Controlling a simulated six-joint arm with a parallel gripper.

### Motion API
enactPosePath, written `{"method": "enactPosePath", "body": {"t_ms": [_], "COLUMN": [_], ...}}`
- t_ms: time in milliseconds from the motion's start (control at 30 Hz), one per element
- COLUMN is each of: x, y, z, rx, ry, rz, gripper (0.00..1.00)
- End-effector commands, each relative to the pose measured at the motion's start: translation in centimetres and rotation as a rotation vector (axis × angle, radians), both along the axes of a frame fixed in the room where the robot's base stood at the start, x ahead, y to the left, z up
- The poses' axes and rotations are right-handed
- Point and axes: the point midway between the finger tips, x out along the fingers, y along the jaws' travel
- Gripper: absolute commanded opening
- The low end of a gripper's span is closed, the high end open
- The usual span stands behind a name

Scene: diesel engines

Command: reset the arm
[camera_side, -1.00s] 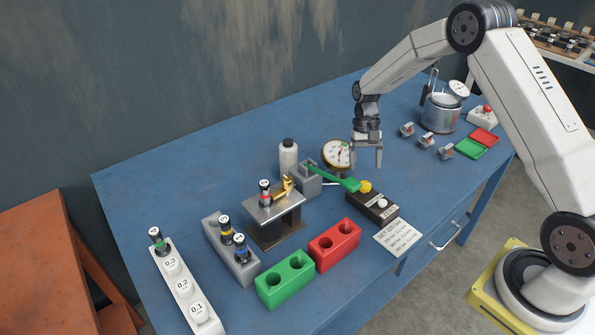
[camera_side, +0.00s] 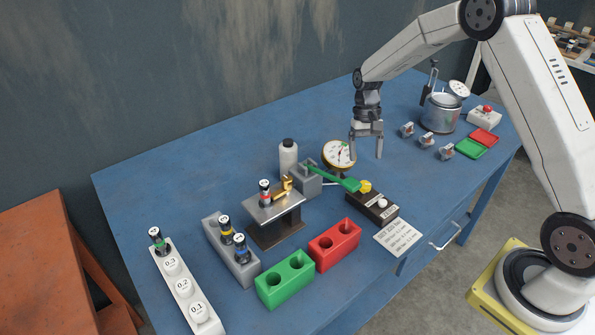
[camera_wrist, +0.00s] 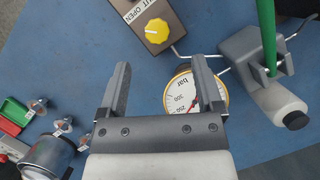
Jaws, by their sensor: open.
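My gripper (camera_side: 366,150) hangs pointing down above the blue table, its two fingers apart with nothing between them. In the wrist view my gripper (camera_wrist: 160,88) also shows open and empty. The round pressure gauge (camera_side: 338,154) is just left of my gripper in the side view and partly behind a finger. In the wrist view the gauge (camera_wrist: 182,97) lies partly under the right finger and gripper body. I cannot tell the exact height of the fingers above the table.
A grey pump block (camera_side: 309,184) with a green lever (camera_side: 335,177) stands near a white bottle (camera_side: 288,158). A dark box with a yellow knob (camera_side: 365,186) is in front. Red (camera_side: 335,246) and green (camera_side: 285,281) blocks are near the front edge. A metal pot (camera_side: 440,113) stands right.

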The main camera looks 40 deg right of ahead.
Motion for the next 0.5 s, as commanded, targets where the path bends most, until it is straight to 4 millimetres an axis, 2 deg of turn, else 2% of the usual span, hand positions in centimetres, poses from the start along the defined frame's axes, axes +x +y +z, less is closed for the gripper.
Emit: {"method": "enactPosePath", "body": {"t_ms": [267, 500], "x": [-3.0, -6.3], "y": [3.0, 5.4], "z": [2.5, 4.0], "rx": [-0.049, -0.088], "ry": [-0.132, -0.254], "rz": [0.119, 0.234], "gripper": [0.84, 0.84]}}
